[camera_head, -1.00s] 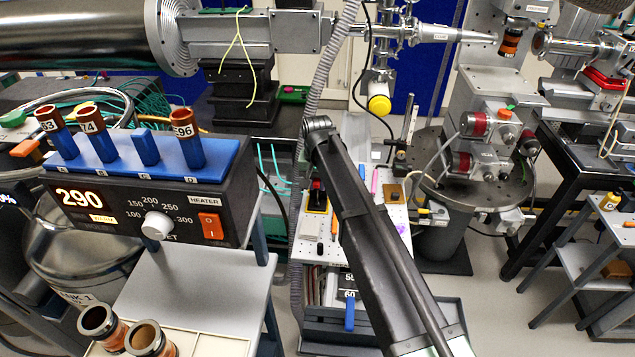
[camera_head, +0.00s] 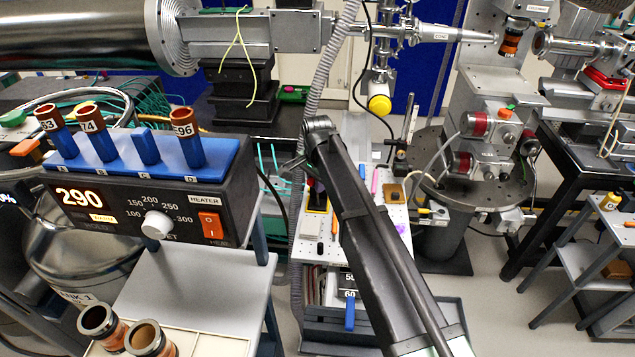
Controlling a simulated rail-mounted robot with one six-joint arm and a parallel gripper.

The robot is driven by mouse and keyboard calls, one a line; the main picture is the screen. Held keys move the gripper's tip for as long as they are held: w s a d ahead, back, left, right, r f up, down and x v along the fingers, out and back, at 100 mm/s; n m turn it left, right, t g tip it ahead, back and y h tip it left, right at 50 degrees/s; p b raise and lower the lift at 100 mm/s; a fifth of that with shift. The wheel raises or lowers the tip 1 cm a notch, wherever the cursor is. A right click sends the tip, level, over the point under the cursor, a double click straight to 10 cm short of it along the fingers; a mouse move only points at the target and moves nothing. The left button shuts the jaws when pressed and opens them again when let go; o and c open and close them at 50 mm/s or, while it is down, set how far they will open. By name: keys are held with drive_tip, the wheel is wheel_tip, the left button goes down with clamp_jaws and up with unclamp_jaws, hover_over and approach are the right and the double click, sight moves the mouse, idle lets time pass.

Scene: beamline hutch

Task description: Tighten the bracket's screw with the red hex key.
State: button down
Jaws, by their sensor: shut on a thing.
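My arm (camera_head: 365,230) rises from the bottom right to a joint near the picture's middle. My gripper is hidden behind the arm. A small grey part (camera_head: 292,163) juts out left of the arm, and I cannot tell whether it belongs to the gripper. Below it stands a small cart with a white perforated top (camera_head: 310,250), partly covered by the arm. I cannot make out the red hex key, or pick out the bracket and its screw.
The cart top also holds a pink stick (camera_head: 375,180), a brown block (camera_head: 394,192) and other small items. A heater box (camera_head: 160,200) with several blue holders stands at the left. A yellow-capped instrument (camera_head: 379,104) hangs above the cart. Floor shows at right.

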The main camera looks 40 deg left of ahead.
drive_tip(key=m, duration=0.4)
idle(0.4)
drive_tip(key=m, duration=0.3)
idle(0.3)
wheel_tip(320, 180, up, 4)
drive_tip(key=p, duration=0.4)
idle(0.5)
